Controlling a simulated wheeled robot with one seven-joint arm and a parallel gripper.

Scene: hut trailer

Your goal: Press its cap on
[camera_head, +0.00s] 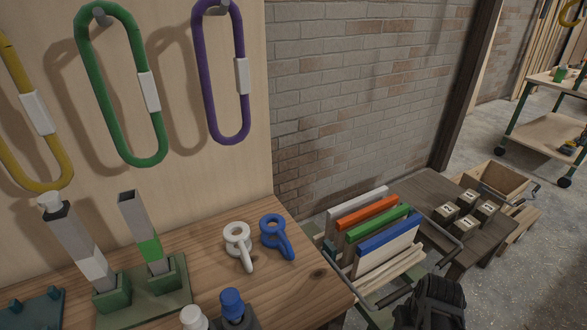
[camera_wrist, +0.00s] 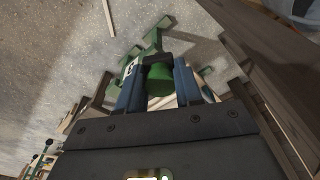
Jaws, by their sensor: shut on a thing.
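My gripper (camera_wrist: 158,88) shows in the wrist view, with its two blue-grey fingers shut on a green cap (camera_wrist: 158,76). In the head view, a tall grey square tube with a green band (camera_head: 150,247) stands slightly tilted in a green holder at the lower left. Its top end looks open and bare. Beside it on the left, a similar tube with a white band (camera_head: 92,265) carries a white cap (camera_head: 50,203) on its top.
A white cap (camera_head: 193,318) and a blue cap (camera_head: 232,302) stand at the bench's front. White (camera_head: 238,240) and blue ringed pieces (camera_head: 275,238) lie on the wooden bench (camera_head: 290,290). Yellow, green (camera_head: 90,80) and purple loops hang on the board behind the tubes.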

